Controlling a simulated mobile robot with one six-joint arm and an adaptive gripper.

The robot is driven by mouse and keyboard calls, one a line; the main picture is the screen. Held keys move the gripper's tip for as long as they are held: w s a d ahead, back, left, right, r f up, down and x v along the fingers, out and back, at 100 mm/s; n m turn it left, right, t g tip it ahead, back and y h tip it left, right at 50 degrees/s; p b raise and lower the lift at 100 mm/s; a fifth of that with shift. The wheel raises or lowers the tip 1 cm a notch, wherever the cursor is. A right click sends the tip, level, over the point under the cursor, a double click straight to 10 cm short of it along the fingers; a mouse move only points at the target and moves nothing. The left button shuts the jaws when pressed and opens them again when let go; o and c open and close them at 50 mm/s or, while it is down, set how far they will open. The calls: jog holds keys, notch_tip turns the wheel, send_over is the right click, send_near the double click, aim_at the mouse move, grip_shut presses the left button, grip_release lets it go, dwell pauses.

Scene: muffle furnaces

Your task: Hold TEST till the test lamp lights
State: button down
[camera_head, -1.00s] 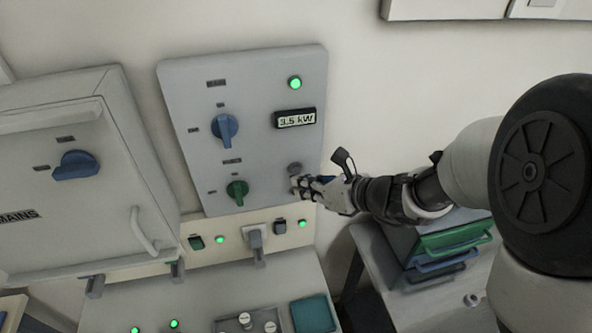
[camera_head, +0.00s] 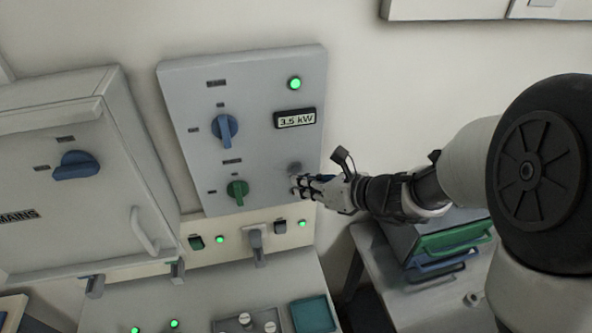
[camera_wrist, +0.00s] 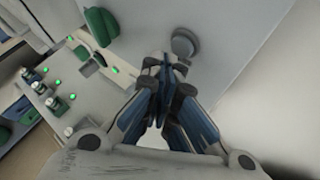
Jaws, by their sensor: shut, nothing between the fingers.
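The grey wall panel (camera_head: 190,85) carries a dark round button (camera_head: 294,167) near its lower right; no TEST lettering is readable on it. The button also shows in the wrist view (camera_wrist: 186,42). My gripper (camera_head: 296,185) is shut and empty, with its fingertips close to the button, just below it in the head view. In the wrist view the closed fingertips (camera_wrist: 165,62) lie beside the button; I cannot tell whether they touch it. A green lamp (camera_head: 294,83) is lit at the panel's top right; I cannot read which lamp is the test lamp.
The panel also has a blue rotary switch (camera_head: 224,128), a green rotary switch (camera_head: 237,192) and a display (camera_head: 295,118) reading 3.5 kW. A MAINS cabinet (camera_head: 100,215) stands at left. Below are a bench with lit green lamps and, at right, stacked trays (camera_head: 450,240).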

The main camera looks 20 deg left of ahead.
jog(key=shift+w+a, duration=0.15)
jog(key=shift+w, duration=0.1)
jog(key=shift+w+a, duration=0.25)
jog(key=shift+w, duration=0.15)
dwell(0.7)
dwell(0.3)
jog(key=shift+s+d, duration=0.45)
jog(key=shift+s, duration=0.35)
jog(key=shift+s+d+b, duration=0.2)
jog(key=shift+s+d, duration=0.25)
jog(key=shift+s, duration=0.25)
jog(key=shift+s+d+b, duration=0.15)
jog(key=shift+s+d, duration=0.3)
jog(key=shift+s, duration=0.3)
jog(key=shift+s+d+b, duration=0.2)
jog(key=shift+s+d, duration=0.25)
jog(key=shift+s, duration=0.25)
